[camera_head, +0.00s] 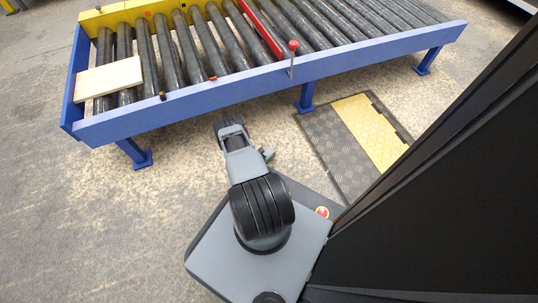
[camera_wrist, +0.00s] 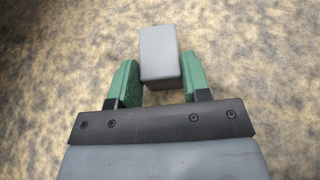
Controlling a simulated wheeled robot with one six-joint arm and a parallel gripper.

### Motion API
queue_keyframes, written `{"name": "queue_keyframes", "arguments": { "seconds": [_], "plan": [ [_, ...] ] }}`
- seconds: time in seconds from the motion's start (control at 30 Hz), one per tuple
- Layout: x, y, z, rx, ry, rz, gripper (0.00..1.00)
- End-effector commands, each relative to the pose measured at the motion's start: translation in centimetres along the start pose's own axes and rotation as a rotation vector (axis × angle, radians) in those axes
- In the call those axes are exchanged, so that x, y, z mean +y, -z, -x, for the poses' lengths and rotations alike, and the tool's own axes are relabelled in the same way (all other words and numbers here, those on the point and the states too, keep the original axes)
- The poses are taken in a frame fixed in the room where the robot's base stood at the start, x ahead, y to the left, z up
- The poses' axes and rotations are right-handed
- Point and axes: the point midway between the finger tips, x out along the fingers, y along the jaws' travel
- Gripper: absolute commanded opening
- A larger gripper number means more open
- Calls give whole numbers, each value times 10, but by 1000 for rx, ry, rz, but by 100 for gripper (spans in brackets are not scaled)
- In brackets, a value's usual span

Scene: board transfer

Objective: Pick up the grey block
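The grey block (camera_wrist: 160,54) is a plain, light grey box in the upper middle of the wrist view. My gripper (camera_wrist: 160,75) has two green fingers, one along each side of the block's near end. In the head view my gripper (camera_head: 267,154) is mostly hidden behind my own arm, close beside my base. I cannot make out the block there.
A blue-framed roller conveyor (camera_head: 280,78) runs across the back, with a pale board (camera_head: 109,78) lying on its left end. A black and yellow floor mat (camera_head: 362,130) lies right of my arm. The speckled floor (camera_head: 95,215) at left is clear.

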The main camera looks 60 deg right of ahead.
Motion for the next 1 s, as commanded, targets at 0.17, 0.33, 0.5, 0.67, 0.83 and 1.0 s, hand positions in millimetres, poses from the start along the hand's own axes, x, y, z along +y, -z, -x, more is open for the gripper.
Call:
{"name": "queue_keyframes", "arguments": {
  "seconds": [0.17,0.33,0.5,0.67,0.83,1.0],
  "plan": [
    [0,0,0,0,0,0,26],
    [0,0,0,0,0,0,17],
    [0,-1,0,0,0,0,17],
    [0,-10,4,0,0,0,17],
    [1,-33,14,-1,-1,-1,17],
    [14,-54,47,-1,-6,2,17]
  ]
}}
